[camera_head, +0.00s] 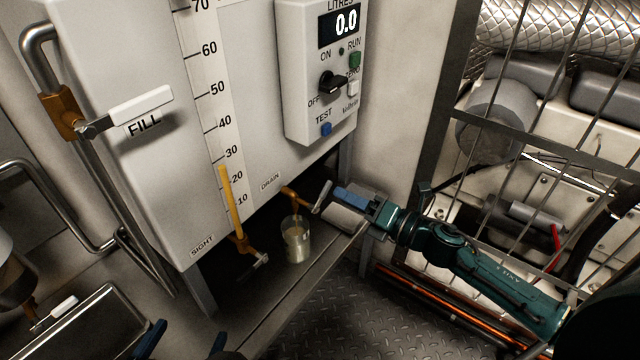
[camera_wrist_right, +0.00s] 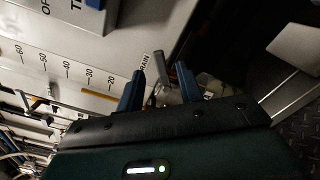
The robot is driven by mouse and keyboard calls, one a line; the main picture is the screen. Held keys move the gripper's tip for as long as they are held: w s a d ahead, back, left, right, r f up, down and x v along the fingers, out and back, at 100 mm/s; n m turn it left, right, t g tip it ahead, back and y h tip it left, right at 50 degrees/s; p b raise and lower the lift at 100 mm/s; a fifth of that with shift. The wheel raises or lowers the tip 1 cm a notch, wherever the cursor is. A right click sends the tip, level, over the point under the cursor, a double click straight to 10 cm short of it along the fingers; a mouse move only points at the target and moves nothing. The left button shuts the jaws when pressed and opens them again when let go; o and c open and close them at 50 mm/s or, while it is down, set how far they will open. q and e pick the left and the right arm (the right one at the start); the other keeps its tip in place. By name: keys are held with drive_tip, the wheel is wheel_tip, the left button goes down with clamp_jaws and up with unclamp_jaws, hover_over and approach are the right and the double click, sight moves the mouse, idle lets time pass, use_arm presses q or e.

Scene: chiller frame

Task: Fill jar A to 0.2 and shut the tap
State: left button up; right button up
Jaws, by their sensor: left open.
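A clear jar (camera_head: 297,245) stands upright on the shelf below the brass drain tap (camera_head: 293,193); its contents look pale, but the level is hard to read. Any letter on it is too small to read. The tap's pale lever (camera_head: 321,197) points to its right and also shows in the right wrist view (camera_wrist_right: 164,91). My right gripper (camera_head: 340,195) is at the lever, its blue fingers apart with the lever end between or just beyond them. My left gripper (camera_head: 186,341) is open and empty at the bottom edge. The amber sight column (camera_head: 227,195) stands a little above 20.
A control box (camera_head: 318,75) reads 0.0. The FILL valve (camera_head: 137,106) is at upper left. A brass sight-tube valve (camera_head: 245,245) sits left of the jar. A wire guard (camera_head: 540,150) borders the right. A metal tray (camera_head: 85,330) lies lower left.

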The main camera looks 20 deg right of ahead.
sight(329, 189)
drive_tip(key=x, duration=0.7)
drive_tip(key=shift+w+a, duration=0.25)
drive_tip(key=shift+c, duration=0.2)
clamp_jaws()
